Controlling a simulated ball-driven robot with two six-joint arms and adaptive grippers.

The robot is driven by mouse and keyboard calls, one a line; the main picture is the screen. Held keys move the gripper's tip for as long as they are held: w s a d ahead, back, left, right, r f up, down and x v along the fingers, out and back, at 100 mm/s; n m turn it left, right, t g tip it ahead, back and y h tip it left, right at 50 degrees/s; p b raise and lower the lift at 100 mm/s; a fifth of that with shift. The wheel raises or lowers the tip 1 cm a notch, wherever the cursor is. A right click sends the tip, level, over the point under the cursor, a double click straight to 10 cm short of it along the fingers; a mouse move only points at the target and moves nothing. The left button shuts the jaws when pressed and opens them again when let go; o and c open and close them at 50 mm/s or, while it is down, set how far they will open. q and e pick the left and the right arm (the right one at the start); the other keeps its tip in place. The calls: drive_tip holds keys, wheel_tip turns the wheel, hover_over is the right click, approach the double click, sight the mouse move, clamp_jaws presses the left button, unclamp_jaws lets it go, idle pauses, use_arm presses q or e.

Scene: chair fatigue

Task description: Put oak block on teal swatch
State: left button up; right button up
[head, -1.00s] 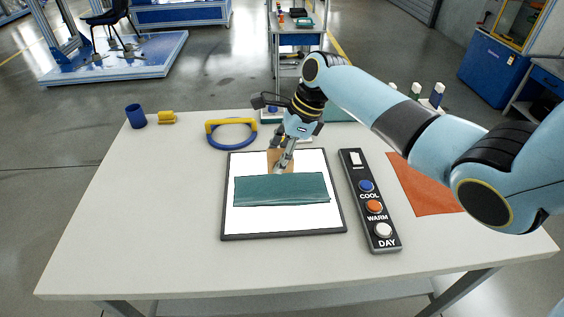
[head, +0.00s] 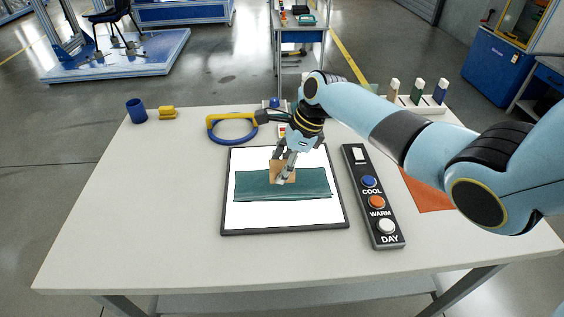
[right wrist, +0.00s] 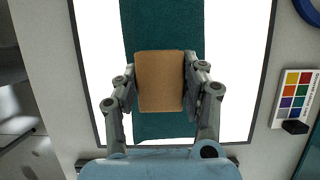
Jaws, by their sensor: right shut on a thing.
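The oak block (head: 284,168) is a tan square piece. My right gripper (head: 283,174) is shut on it, over the upper middle part of the teal swatch (head: 305,187). The swatch is a wide dark teal cloth strip lying on a white panel with a dark frame (head: 240,217). In the right wrist view the oak block (right wrist: 159,82) sits between the two fingers, with the teal swatch (right wrist: 160,25) behind it. I cannot tell whether the block touches the swatch. My left gripper is not in view.
A button panel (head: 375,205) lies right of the framed panel, and an orange swatch (head: 428,190) beyond it. The table's front left is clear.

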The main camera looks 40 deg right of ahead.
drive_tip(key=shift+f, duration=0.2)
idle(0.3)
drive_tip(key=shift+p, duration=0.45)
drive_tip(key=shift+f+b, duration=0.6)
drive_tip(key=shift+f, duration=0.55)
idle(1.6)
drive_tip(key=o, duration=1.3)
drive_tip(key=shift+c, duration=0.2)
drive_tip(key=v, duration=1.2)
drive_tip(key=shift+s, duration=0.2)
